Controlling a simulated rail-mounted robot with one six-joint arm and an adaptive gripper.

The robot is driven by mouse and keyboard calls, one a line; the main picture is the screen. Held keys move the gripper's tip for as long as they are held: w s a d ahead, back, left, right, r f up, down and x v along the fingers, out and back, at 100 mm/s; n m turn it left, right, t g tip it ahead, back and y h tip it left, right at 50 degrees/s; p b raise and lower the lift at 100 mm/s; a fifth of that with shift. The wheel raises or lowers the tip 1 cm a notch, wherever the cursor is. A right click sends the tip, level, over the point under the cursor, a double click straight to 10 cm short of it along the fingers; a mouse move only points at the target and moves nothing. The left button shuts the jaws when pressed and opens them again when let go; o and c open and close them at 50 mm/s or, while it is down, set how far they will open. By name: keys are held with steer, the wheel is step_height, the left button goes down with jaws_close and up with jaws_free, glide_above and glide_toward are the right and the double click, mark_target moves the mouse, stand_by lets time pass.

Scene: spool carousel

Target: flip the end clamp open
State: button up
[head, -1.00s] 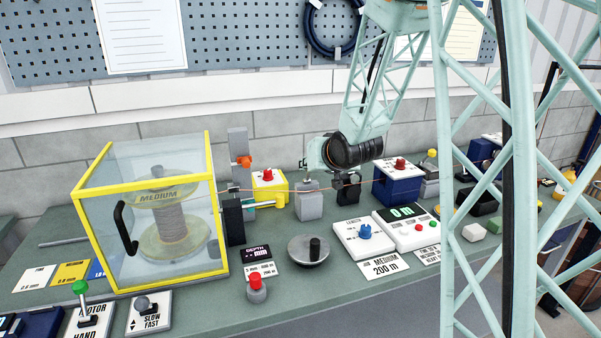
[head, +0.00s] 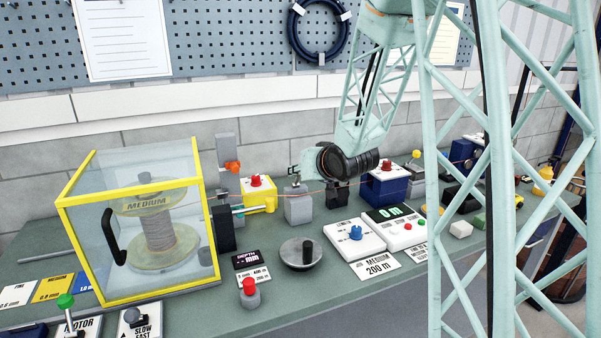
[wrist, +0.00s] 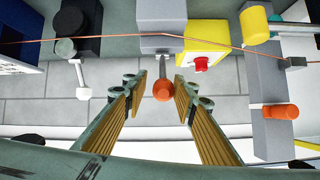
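A grey block (wrist: 162,14) with a thin lever ending in an orange ball (wrist: 163,91) shows in the wrist view; it looks like a clamp, but no label confirms it is the end clamp. The same grey block (head: 298,207) stands in mid-bench in the head view. My gripper (wrist: 158,84) is open, with its two fingers on either side of the ball and nothing held. Whether a finger touches the ball cannot be told.
A copper-coloured wire (wrist: 110,39) runs across the blocks. A yellow box with a red button (wrist: 203,47) adjoins the grey block. A black block (wrist: 80,25) with a pale ball lever is on its other side. A tall grey post (head: 226,150) carries an orange knob (wrist: 281,111).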

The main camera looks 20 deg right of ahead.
steer(key=shift+o, duration=0.7)
steer(key=shift+w+a+r, duration=0.1)
steer(key=shift+w+a, duration=0.05)
steer(key=shift+a, duration=0.05)
steer(key=shift+s+r, duration=0.15)
steer(key=shift+s, duration=0.05)
steer(key=shift+s+r, duration=0.25)
steer(key=shift+s, duration=0.1)
steer(key=v, duration=1)
steer(key=shift+s, duration=0.35)
steer(key=shift+r, duration=0.15)
steer(key=shift+s, duration=0.15)
